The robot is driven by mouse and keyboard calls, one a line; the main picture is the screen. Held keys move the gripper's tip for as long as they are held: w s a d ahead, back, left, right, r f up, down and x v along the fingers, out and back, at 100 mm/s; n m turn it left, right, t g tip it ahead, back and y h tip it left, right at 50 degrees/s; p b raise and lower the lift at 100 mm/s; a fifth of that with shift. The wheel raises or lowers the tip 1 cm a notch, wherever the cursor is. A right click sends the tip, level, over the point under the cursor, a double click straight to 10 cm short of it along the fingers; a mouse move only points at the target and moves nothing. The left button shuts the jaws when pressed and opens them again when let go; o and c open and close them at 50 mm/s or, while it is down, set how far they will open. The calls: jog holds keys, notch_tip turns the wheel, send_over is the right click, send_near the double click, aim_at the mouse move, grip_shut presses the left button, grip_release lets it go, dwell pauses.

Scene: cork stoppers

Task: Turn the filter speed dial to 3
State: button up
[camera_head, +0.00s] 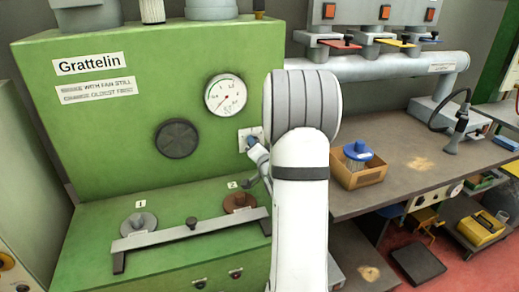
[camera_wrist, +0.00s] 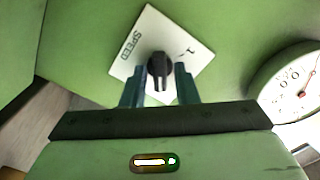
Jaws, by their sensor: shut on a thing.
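The speed dial has a small black knob (camera_wrist: 159,66) on a white square plate (camera_wrist: 138,38) marked SPEED, with a numeral near its right corner that I cannot read surely. The plate sits tilted in the wrist view. In the head view the plate (camera_head: 243,132) is small, on the green cabinet front below the gauge, and the knob is hidden there. My gripper (camera_wrist: 160,84) has its two dark blue-green fingers either side of the knob, shut on it. In the head view my gripper (camera_head: 252,145) reaches the plate from the right, partly covered by my white arm.
A round white gauge (camera_head: 225,95) sits just above the dial, with a black round knob (camera_head: 177,138) to its left. A pale bar (camera_head: 185,236) crosses the ledge below. A grey pipe (camera_head: 390,66) and a bench with a cardboard box (camera_head: 360,177) lie right of my arm.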

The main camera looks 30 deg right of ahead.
jog(key=shift+s+f+m+b, duration=0.15)
jog(key=shift+f+m+b, duration=0.15)
jog(key=shift+m, duration=0.6)
jog(key=shift+r, duration=0.1)
jog(key=o, duration=0.7)
jog(key=shift+c, duration=0.2)
jog(key=shift+r, duration=0.1)
jog(key=b+v, duration=0.1)
jog(key=v, duration=0.6)
jog(key=shift+s+a, duration=0.1)
jog(key=shift+s, duration=0.3)
